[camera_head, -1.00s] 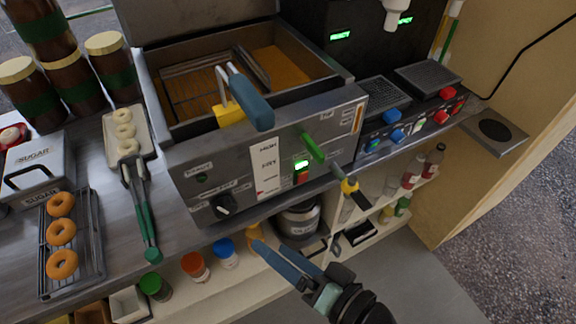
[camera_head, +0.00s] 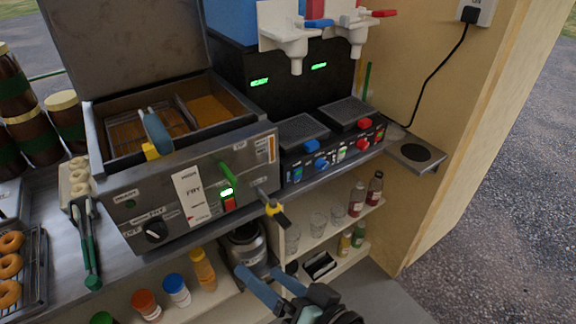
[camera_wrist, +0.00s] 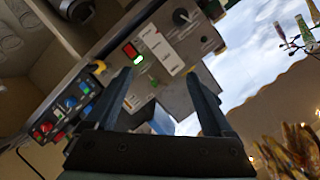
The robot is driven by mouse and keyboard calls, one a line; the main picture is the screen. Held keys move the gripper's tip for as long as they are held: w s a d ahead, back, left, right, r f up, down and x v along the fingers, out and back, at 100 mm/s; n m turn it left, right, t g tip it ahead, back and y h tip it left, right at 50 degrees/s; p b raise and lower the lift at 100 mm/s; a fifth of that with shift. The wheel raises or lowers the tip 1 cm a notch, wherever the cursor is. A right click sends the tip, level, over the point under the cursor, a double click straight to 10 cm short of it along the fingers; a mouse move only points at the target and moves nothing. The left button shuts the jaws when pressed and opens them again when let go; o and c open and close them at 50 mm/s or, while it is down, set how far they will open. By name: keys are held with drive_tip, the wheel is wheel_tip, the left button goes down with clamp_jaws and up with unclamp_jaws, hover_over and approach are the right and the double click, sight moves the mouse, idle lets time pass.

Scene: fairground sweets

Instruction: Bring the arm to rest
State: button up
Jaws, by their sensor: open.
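My gripper (camera_head: 268,287) is at the bottom middle of the head view, in front of the lower shelf and below the fryer. Its two blue fingers stand apart with nothing between them. In the wrist view my gripper (camera_wrist: 162,95) also shows open, with the fryer's front panel (camera_wrist: 165,50) seen beyond and between the fingers. My gripper looks apart from the fryer and the shelf.
The fryer (camera_head: 150,215) stands on the counter, its basket handle (camera_head: 157,132) up and a yellow-tipped tap (camera_head: 273,208) sticking out in front. Bottles (camera_head: 357,198) and glasses fill the shelf on the right. Grey floor (camera_head: 375,300) is open at the lower right.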

drive_tip(key=w+d+r+n+t+h+p, duration=0.1)
drive_tip(key=w+r+t+h, duration=0.25)
drive_tip(key=r, duration=0.85)
drive_tip(key=w+d+r+t+h+p, duration=0.15)
drive_tip(key=w+r+t, duration=0.3)
drive_tip(key=r, duration=0.75)
drive_tip(key=s+r+t+h+p, duration=0.1)
drive_tip(key=s+r+t, duration=0.3)
drive_tip(key=r, duration=1)
drive_tip(key=s+r+t+h+p, duration=0.1)
drive_tip(key=s+r+t+h, duration=0.3)
drive_tip(key=r, duration=1.1)
drive_tip(key=shift+s+m+t, duration=0.3)
drive_tip(key=shift+s, duration=0.9)
drive_tip(key=shift+f, duration=0.1)
